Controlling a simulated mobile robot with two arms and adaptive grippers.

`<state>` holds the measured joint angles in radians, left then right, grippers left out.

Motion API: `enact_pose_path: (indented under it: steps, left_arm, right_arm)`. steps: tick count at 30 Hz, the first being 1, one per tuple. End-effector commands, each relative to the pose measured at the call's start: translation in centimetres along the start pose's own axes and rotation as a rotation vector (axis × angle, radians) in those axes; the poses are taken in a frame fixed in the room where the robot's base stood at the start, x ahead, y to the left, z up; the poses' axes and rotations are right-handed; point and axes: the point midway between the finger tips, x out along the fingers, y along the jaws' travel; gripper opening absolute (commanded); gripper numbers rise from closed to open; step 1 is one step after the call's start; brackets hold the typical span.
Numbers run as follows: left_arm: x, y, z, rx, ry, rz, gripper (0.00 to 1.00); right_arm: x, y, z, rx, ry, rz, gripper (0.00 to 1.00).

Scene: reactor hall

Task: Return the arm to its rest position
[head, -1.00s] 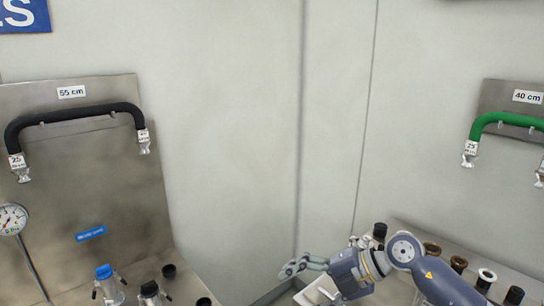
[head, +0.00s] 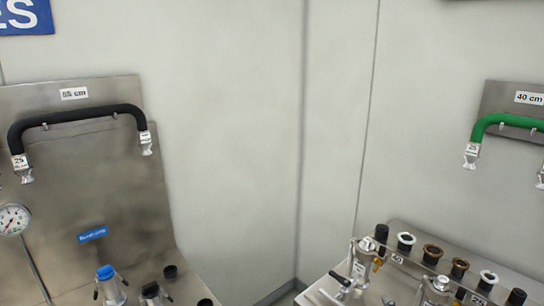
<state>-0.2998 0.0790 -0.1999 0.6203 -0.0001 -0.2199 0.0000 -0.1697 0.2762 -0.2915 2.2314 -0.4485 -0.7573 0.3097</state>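Neither of my grippers shows in the head view now, and no part of either arm is visible. What the grippers hold, if anything, cannot be seen.
On the left, a steel panel (head: 105,185) carries a black hose (head: 80,115), a gauge (head: 12,219) and a blue-capped fitting (head: 106,283). On the right, a green hose (head: 505,119) hangs above a bench with several ring-topped ports (head: 433,254) and valves (head: 361,258). Bare wall (head: 230,150) lies between.

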Motion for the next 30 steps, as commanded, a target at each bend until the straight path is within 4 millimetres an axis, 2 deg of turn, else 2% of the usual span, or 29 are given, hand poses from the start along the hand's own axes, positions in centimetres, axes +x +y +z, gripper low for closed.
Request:
enact_pose_path:
  steps: [1, 3, 7, 12, 18, 21, 26, 30]
  left_arm:
    - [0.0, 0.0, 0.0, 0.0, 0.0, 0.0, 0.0]
    - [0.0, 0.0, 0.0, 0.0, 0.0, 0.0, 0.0]
    - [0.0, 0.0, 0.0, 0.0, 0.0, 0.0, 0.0]
    - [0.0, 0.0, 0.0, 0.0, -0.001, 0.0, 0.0]
    - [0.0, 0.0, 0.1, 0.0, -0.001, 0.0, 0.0]
    - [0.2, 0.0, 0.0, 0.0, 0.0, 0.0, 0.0]
    - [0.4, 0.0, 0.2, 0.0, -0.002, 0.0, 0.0]
    - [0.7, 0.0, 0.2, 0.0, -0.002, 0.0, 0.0]
  right_arm:
    - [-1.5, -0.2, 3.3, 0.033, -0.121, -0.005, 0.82]
    - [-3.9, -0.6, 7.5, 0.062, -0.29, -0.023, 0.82]
    - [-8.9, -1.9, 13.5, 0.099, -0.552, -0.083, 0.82]
    - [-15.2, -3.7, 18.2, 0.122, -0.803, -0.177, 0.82]
    - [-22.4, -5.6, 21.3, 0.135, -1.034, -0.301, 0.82]
    - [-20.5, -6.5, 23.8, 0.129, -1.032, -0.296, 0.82]
    - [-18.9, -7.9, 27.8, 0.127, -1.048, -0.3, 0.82]
    - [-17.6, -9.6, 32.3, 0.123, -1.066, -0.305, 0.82]
